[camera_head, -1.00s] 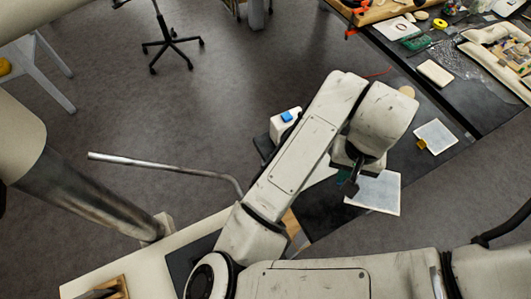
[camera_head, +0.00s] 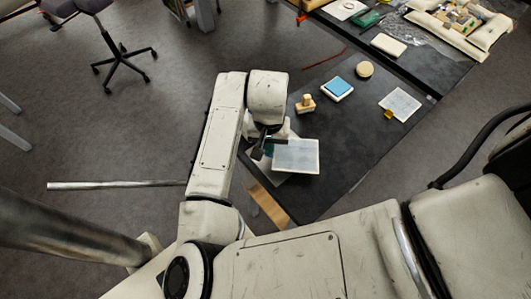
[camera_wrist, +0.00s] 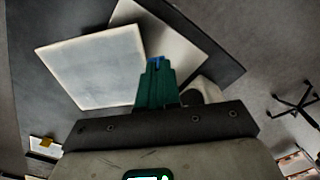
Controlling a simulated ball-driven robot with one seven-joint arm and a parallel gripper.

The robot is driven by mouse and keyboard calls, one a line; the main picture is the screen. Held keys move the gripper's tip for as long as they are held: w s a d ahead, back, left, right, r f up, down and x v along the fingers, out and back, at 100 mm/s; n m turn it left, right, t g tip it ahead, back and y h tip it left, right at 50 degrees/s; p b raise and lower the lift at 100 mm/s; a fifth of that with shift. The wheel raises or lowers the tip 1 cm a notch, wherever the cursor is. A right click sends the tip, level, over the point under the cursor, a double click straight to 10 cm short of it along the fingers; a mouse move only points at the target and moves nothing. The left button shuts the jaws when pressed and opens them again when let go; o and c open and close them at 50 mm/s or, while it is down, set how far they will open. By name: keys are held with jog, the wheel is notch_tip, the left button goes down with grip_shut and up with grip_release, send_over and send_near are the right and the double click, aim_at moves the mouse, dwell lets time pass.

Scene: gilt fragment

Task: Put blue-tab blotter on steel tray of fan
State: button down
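My gripper (camera_wrist: 156,66) has its teal fingers together with a bit of blue, seemingly the tab, between the tips. It looks shut on the blue-tab blotter (camera_wrist: 90,67), a pale sheet with a light border, which also shows in the head view (camera_head: 297,155). The steel tray (camera_wrist: 178,32) is a plain light plate partly covered by the sheet in the wrist view. I cannot tell whether sheet and tray touch. The white fan (camera_wrist: 208,88) shows behind the fingers; in the head view my arm hides most of it.
On the dark bench (camera_head: 345,150) are a yellow-tab sheet (camera_head: 400,104), a blue-topped pad (camera_head: 337,88), a wooden stamp (camera_head: 305,103) and a round disc (camera_head: 365,69). A cream block (camera_head: 388,44) lies farther back. The bench right of the held sheet is clear.

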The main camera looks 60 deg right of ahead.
aim_at(265, 158)
jog(key=shift+w+f+b, duration=0.25)
jog(key=shift+f+b, duration=0.15)
jog(key=shift+f, duration=0.1)
jog(key=f+b, duration=0.2)
jog(key=f, duration=0.1)
jog(key=shift+w+b, duration=0.2)
jog(key=shift+b, duration=0.15)
jog(key=shift+f, duration=0.15)
jog(key=c, duration=1.4)
grip_release()
jog(key=shift+o, duration=0.2)
notch_tip(265, 158, up, 12)
jog(key=shift+r+b, duration=0.2)
jog(key=shift+b, duration=0.1)
